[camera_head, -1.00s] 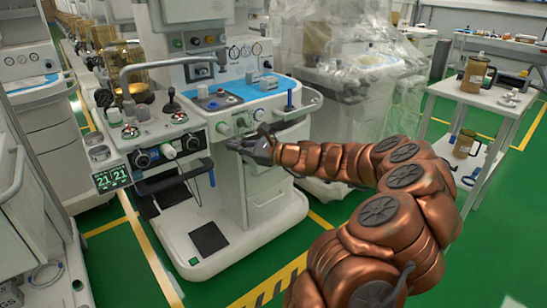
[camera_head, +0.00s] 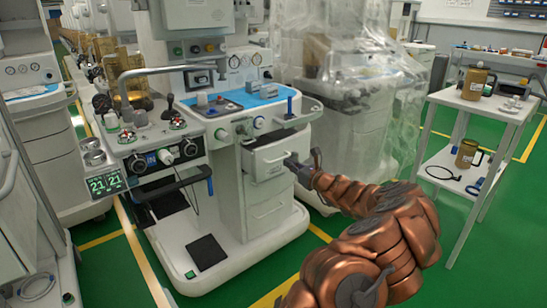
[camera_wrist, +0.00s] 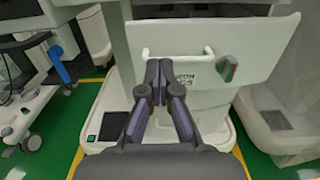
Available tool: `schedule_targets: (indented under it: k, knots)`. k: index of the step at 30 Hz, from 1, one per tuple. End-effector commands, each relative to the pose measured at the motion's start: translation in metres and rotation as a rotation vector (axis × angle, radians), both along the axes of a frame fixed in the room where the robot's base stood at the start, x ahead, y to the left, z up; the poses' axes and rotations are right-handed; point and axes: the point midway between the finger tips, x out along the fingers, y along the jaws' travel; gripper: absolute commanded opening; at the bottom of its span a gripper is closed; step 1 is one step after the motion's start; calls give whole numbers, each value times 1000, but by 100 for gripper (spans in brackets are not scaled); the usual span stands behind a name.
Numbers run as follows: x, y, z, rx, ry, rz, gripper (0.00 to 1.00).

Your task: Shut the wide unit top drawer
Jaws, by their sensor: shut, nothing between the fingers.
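The wide unit is a white anaesthesia cart (camera_head: 228,212) left of the middle in the head view. Its top drawer (camera_head: 268,160) stands out from the body, with a dark gap above its pale front. My gripper (camera_head: 290,160) is in front of the drawer's right part. Its dark fingers are together and empty in the wrist view (camera_wrist: 159,64), overlapping the handle's left part. I cannot tell whether they touch it.
Lower drawers (camera_head: 268,208) under it look closed. A plastic-covered machine (camera_head: 350,110) stands close on the right. A white side table (camera_head: 490,108) with jugs is farther right. Green floor (camera_head: 330,235) is clear in front of the cart.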

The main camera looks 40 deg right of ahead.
Motion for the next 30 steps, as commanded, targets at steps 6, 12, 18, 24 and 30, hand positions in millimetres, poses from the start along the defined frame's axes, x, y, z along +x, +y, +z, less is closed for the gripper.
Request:
schedule_targets:
  k: [6,12,18,24,30]
  knots:
    - [38,0,-3,-4,2,2,0]
    - [69,0,-4,-1,2,4,0]
    - [85,-2,0,-3,-1,1,0]
    - [90,-1,1,-1,-2,2,0]
    - [90,-1,1,0,-2,1,0]
